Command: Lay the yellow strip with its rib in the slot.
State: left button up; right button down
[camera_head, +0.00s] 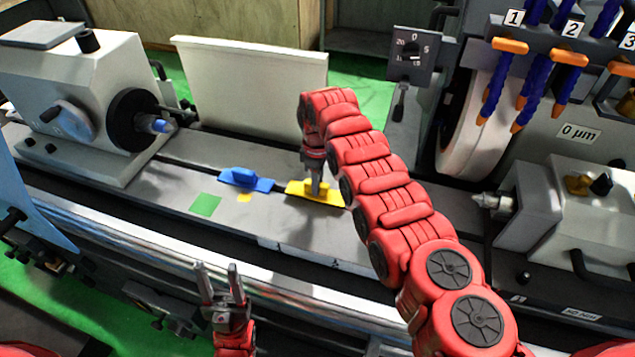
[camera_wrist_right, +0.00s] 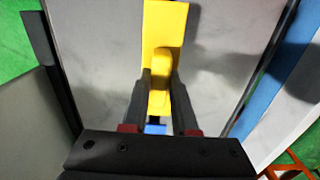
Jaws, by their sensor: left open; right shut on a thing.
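The yellow strip (camera_head: 331,198) is a flat bar with a raised grip on top. My right gripper (camera_head: 316,188) reaches down from above and is shut on that grip. In the right wrist view the strip (camera_wrist_right: 165,22) runs between the fingers of my right gripper (camera_wrist_right: 162,80). The strip is at or just above the grey machine table (camera_head: 215,182), in line with the dark slot (camera_head: 193,165). Its rib is hidden underneath, so I cannot tell whether it sits in the slot. My left gripper (camera_head: 217,268) is open and empty at the front.
A blue strip (camera_head: 243,180) with its own grip lies over the slot just left of the yellow strip. A green patch (camera_head: 204,205) and a small yellow patch (camera_head: 244,197) mark the table. The headstock (camera_head: 75,95) stands left; the grinding wheel (camera_head: 468,130) and tailstock (camera_head: 555,215) stand right.

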jog(key=shift+f+b, duration=0.8)
jog(key=shift+f, duration=0.2)
jog(key=c, duration=0.6)
grip_release()
jog(key=shift+r, duration=0.1)
jog(key=shift+r, duration=0.25)
notch_tip(320, 180, up, 17)
jog(key=p, duration=0.5)
jog(key=shift+p, duration=0.35)
jog(key=shift+f, duration=0.15)
